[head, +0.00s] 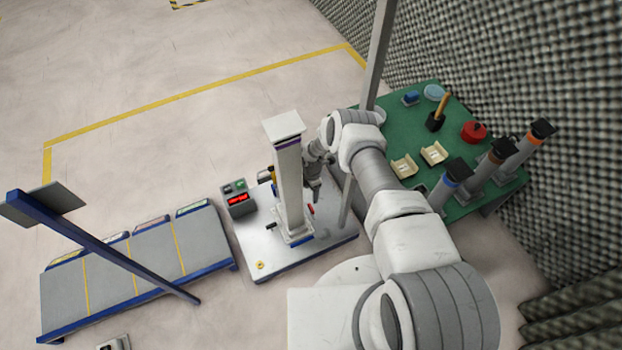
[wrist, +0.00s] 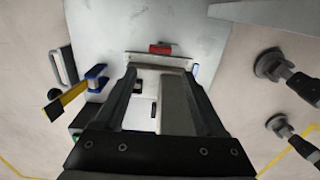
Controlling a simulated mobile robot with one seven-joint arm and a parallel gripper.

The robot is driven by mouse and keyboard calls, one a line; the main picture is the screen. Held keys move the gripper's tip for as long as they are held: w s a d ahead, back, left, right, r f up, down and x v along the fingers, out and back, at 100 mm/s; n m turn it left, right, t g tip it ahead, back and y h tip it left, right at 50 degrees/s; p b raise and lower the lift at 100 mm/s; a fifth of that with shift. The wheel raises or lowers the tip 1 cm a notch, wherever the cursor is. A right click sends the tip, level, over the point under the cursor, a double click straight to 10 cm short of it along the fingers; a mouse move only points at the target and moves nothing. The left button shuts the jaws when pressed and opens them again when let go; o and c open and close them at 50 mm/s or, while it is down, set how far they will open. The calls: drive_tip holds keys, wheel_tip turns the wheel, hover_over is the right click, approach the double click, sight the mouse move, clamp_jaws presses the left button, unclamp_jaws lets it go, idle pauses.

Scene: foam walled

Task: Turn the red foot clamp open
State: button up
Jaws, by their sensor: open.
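The small red foot clamp (head: 310,209) sits on the silver base plate (head: 262,250), just right of the foot of the tall white column (head: 288,180). In the wrist view the red clamp (wrist: 160,48) lies beyond my fingertips, near the top of the picture. My gripper (head: 314,190) is above the plate, beside the column and a little above the red clamp. In the wrist view my gripper (wrist: 160,70) has its two dark fingers spread apart, with nothing held between them. I cannot tell the clamp's exact turn.
A dark clamp (head: 271,226) is on the column's left side. A control box with a red display (head: 238,199) stands at the plate's left edge. A green table (head: 395,135) with several items is right, by the foam wall. A grey conveyor (head: 140,262) lies left.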

wheel_tip(320, 180, up, 5)
drive_tip(key=shift+r+p, duration=0.15)
drive_tip(key=shift+p, duration=0.55)
